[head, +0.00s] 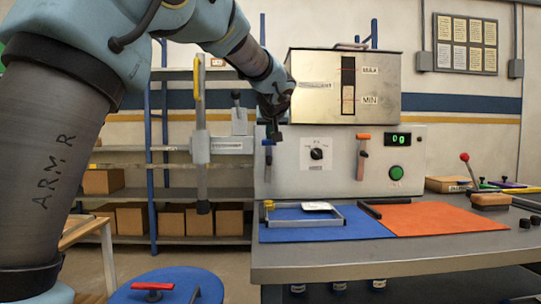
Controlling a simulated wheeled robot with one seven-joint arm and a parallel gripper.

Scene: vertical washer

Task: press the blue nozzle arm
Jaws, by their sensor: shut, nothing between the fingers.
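The blue nozzle arm (268,143) hangs on the left end of the grey machine's front panel, with a blue top and a thin stem pointing down. My gripper (276,137) is shut and empty, pointing down just above and right of the blue top. The two overlap closely in the head view, and I cannot tell whether they touch. A similar nozzle arm with an orange top (363,137) hangs further right on the same panel.
The panel holds a dial (316,154), a green button (396,173) and a lit display (398,139). A steel tank (375,75) stands above. Below, blue (335,228) and orange (445,217) mats lie on the bench. A grey upright fixture (200,150) stands left.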

